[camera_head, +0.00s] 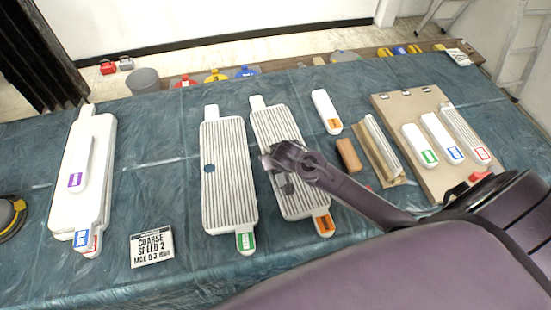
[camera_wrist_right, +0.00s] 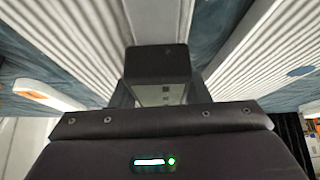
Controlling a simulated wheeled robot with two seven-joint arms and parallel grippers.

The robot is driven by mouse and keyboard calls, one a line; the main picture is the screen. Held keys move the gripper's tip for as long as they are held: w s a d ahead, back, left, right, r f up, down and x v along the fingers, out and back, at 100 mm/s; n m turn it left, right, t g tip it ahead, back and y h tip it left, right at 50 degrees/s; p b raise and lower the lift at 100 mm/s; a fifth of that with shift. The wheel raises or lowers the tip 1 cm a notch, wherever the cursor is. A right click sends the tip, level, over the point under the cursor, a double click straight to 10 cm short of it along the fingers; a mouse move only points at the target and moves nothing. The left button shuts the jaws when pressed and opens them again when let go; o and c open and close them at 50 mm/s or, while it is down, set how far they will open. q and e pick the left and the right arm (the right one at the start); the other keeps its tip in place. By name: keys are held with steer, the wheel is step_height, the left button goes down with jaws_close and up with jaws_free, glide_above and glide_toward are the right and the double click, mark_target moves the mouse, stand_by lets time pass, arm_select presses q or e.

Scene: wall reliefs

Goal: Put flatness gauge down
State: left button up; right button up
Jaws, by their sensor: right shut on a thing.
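My right gripper (camera_head: 279,164) reaches in from the right and is over the ribbed white panel with an orange tag (camera_head: 262,120). It is shut on a small dark block, which I take to be the flatness gauge (camera_wrist_right: 158,64); it sits between the fingers in the right wrist view. In the head view the gripper mostly hides the gauge. I cannot tell whether the gauge touches the ribs. A second ribbed panel (camera_head: 228,182), with a green tag and a blue dot, lies just left. My left gripper is not in view.
White boards (camera_head: 103,150) are stacked at left. A brown block (camera_head: 348,155) and a tan board (camera_head: 385,102) with tagged strips are at right. The cover between the stack and panels is mostly clear.

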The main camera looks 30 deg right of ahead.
steer(key=o, duration=1.2)
steer(key=shift+c, duration=0.2)
steer(key=shift+s+r, duration=0.1)
steer(key=shift+r, duration=0.15)
steer(key=v, duration=1.1)
steer(key=shift+s+r, duration=0.2)
steer(key=shift+r, duration=0.05)
